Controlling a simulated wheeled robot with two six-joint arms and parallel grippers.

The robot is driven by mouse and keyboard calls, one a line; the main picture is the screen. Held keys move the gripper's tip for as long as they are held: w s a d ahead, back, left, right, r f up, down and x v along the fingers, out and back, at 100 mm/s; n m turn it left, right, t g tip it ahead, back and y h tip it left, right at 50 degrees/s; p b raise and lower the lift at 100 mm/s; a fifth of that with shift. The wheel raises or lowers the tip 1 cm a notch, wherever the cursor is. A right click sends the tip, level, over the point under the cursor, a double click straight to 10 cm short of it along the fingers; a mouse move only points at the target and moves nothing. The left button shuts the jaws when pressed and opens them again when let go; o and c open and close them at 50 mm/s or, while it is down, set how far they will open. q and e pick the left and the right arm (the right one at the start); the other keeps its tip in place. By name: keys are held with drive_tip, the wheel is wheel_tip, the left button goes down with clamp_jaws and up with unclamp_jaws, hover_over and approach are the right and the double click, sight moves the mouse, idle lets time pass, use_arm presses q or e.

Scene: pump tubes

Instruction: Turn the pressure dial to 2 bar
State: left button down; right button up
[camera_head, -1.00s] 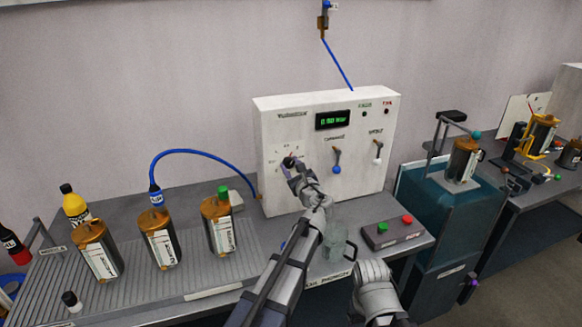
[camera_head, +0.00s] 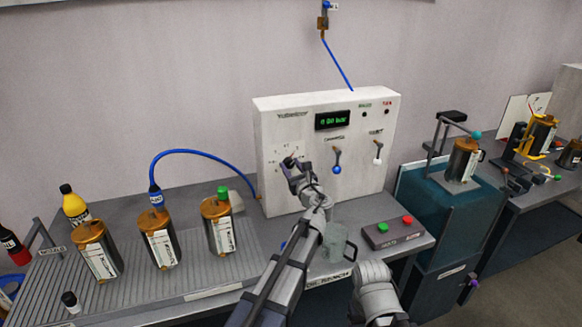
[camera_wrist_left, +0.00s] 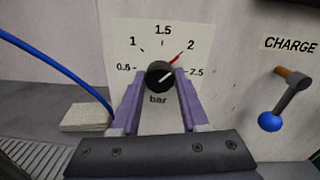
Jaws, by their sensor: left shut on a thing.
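The black pressure dial (camera_wrist_left: 158,74) sits on a white scale plate (camera_wrist_left: 190,36) marked from 0.5 to 2.5 bar. My left gripper (camera_wrist_left: 160,82) is shut on the dial, one purple finger at each side of the knob. A red line at the knob's upper right points toward the 2, and a pale line on the knob slants up and right. In the head view my left gripper (camera_head: 293,164) reaches the dial on the white panel (camera_head: 285,205), and partly hides it. The green display (camera_head: 333,120) is too small to read surely. My right gripper is not visible.
The charge lever (camera_wrist_left: 271,121) with a blue ball is right of the dial. A second lever (camera_head: 377,152) has a white ball. A button box (camera_head: 393,232) is at right. Several canisters (camera_head: 160,247) stand at left.

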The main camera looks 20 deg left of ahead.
use_arm(q)
drive_tip(key=shift+c, duration=2.1)
unclamp_jaws()
drive_tip(key=v, duration=0.8)
